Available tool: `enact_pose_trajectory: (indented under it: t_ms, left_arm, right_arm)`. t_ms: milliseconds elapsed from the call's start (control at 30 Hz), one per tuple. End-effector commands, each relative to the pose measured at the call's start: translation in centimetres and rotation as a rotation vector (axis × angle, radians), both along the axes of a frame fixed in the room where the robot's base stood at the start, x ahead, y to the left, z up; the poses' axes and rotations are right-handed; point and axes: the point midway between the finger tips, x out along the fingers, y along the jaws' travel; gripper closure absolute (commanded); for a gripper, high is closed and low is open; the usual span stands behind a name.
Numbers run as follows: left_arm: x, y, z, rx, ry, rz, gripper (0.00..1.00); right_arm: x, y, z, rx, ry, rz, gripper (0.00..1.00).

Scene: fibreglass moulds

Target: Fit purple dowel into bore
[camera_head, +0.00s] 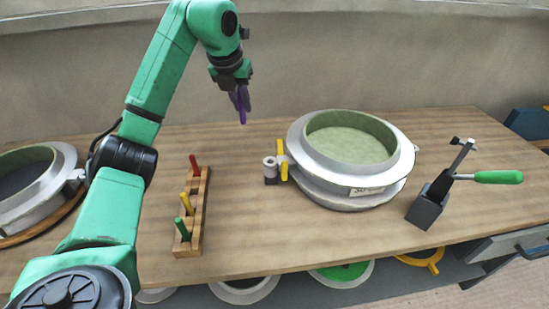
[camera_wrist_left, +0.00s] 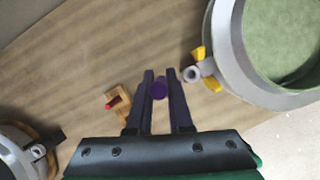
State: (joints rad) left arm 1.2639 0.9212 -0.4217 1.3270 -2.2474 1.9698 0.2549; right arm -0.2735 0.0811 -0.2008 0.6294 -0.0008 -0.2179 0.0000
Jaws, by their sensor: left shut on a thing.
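My left gripper (camera_head: 238,92) is shut on the purple dowel (camera_head: 242,117) and holds it in the air above the table, left of the round mould. The dowel hangs down from the fingers. In the left wrist view the dowel (camera_wrist_left: 159,90) shows end-on between the fingers (camera_wrist_left: 160,78). A grey ring-topped fitting (camera_head: 270,168) with a bore stands at the left side of the mould (camera_head: 300,160), by a yellow clamp (camera_head: 284,166). In the left wrist view this fitting (camera_wrist_left: 191,74) is right of the dowel, apart from it. My right gripper is out of view.
A wooden rack (camera_head: 200,215) on the table (camera_head: 330,240) holds red (camera_head: 194,165), yellow (camera_head: 187,203) and green (camera_head: 182,229) dowels. A toggle clamp with a green handle (camera_head: 497,177) stands at the right. Another round mould (camera_head: 60,180) is at the left.

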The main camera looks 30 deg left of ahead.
Motion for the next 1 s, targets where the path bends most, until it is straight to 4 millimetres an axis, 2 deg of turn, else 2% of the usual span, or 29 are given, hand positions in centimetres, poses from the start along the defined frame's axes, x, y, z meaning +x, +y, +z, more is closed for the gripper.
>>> enact_pose_trajectory:
  t_ms: [100,333,500,633,800,1000]
  left_arm:
    - [-0.1,0.1,-2.6,0.001,0.005,0.000,1.00]
    - [-0.3,0.0,-10.4,0.001,0.009,-0.002,1.00]
    - [-0.4,0.0,-14.9,0.001,0.004,-0.002,1.00]
    - [-0.4,0.0,-16.9,0.000,0.004,-0.002,1.00]
    - [-0.4,0.0,-19.7,-0.001,0.002,-0.002,1.00]
    - [-0.3,0.0,-19.9,0.000,0.000,-0.002,1.00]
  right_arm:
    - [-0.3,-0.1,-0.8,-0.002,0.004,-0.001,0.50]
    - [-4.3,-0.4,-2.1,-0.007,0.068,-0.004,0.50]
    - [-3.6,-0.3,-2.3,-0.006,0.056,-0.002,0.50]
    - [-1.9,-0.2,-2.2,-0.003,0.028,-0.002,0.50]
    - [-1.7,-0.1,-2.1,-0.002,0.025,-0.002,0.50]
    - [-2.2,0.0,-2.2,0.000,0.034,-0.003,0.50]
